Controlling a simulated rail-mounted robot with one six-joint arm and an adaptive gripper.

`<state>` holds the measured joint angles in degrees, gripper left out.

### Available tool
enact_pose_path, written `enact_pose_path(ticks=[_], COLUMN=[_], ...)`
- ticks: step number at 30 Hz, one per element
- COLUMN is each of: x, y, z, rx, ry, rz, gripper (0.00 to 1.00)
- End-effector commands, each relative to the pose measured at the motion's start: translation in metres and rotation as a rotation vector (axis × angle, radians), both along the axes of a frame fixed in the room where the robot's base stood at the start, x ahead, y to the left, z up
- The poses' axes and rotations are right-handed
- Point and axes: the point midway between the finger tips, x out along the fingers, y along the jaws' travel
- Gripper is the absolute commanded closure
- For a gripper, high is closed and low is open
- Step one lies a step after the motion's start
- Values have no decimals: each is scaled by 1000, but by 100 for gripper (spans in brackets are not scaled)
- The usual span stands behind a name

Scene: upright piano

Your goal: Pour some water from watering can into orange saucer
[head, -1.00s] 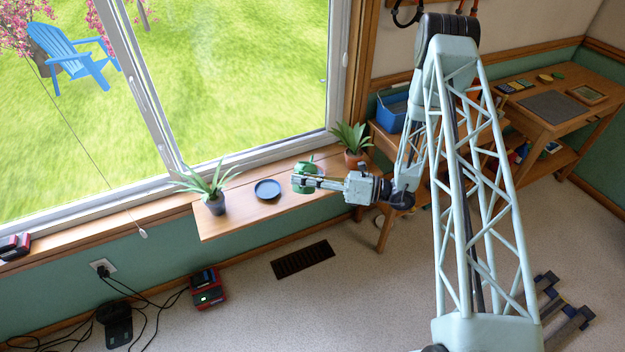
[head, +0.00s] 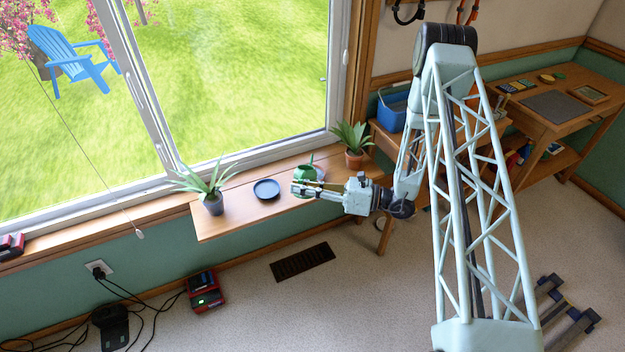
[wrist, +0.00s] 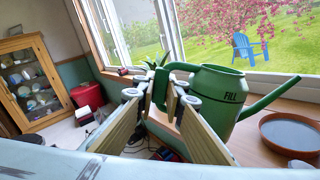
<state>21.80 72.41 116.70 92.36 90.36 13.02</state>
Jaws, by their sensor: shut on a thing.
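The saucer lies on the wooden shelf and has a smooth grey surface inside. My gripper (wrist: 164,92) is shut on the can's handle at its left side. In the head view, the can (head: 304,173) shows behind my gripper (head: 296,188), over the shelf. I cannot tell whether its base touches the shelf. The orange saucer is not clear in the head view.
A dark blue saucer (head: 266,189) and a spiky plant in a grey pot (head: 214,205) stand left of the can on the shelf (head: 235,225). A plant in an orange pot (head: 354,159) stands to its right. The window (head: 245,90) is close behind.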

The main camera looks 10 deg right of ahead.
Motion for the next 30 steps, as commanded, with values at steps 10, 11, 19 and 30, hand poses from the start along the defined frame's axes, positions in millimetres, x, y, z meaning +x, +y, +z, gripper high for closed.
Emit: enact_pose_path(ticks=[10,11,19,30], x=[-4,-4,-4,-3], y=[2,2,2,1], z=[-24,-24,-24,-41], rx=[-44,-45,-47,-72], ry=[-100,-103,-106,-163], rz=[0,0,0,0], gripper=[100,100,100,100])
